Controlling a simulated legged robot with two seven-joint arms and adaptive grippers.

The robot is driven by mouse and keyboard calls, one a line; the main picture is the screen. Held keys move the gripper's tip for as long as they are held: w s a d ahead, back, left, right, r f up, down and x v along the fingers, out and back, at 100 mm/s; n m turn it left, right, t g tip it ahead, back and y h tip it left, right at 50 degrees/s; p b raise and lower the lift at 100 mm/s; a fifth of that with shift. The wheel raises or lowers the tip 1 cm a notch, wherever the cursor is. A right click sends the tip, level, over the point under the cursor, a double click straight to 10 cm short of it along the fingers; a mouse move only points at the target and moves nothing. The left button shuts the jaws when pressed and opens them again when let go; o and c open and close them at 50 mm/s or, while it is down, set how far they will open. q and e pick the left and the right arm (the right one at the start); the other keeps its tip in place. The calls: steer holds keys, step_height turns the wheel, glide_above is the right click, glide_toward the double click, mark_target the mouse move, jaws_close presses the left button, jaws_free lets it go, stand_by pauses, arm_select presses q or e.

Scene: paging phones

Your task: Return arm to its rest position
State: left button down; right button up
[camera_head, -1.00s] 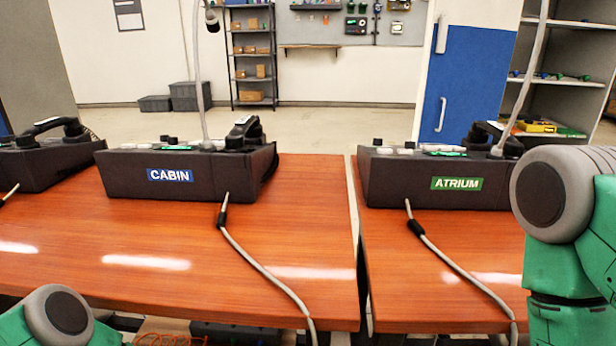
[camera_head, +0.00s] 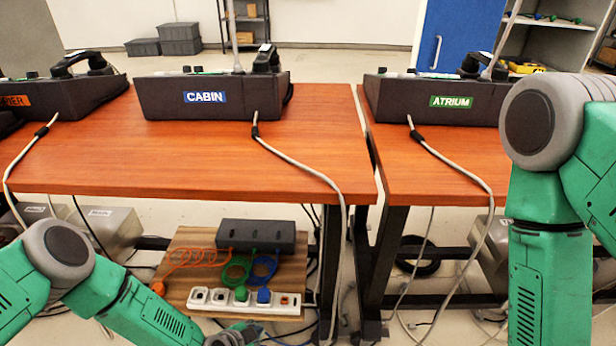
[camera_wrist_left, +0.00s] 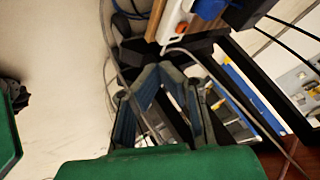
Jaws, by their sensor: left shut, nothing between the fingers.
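My left arm (camera_head: 75,275) reaches in from the lower left of the head view. Its wrist end is at the bottom edge, just in front of the power strip, and the fingers are mostly cut off there. In the left wrist view my left gripper (camera_wrist_left: 162,72) shows its dark, blue-padded fingers, shut with nothing held. My right arm (camera_head: 545,200) hangs bent along the right edge of the head view. Its gripper is out of the picture.
Phone stations marked CABIN (camera_head: 205,97) and ATRIUM (camera_head: 440,102) stand on wooden tables with cables over the front edges. Below, a wooden board (camera_head: 195,240) holds a black box (camera_head: 255,236) and a white power strip (camera_head: 225,300) close to my left arm.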

arm_select(q)
steer(key=s+r+n+g+p, duration=0.45)
steer(key=s+r, duration=0.45)
steer(key=s, duration=0.3)
steer(key=s+a+r+n+g+y+p, duration=0.2)
steer(key=s+a+r+n+y+p, duration=0.2)
steer(key=s+a+r+n, duration=0.4)
steer(key=s+a+r+p, duration=0.1)
steer(key=s+a+r, duration=0.5)
steer(key=a+r, duration=0.1)
steer(key=shift+r+g+p, duration=0.35)
steer(key=shift+r+p, duration=0.05)
steer(key=shift+r, duration=0.25)
steer(key=shift+n, duration=0.25)
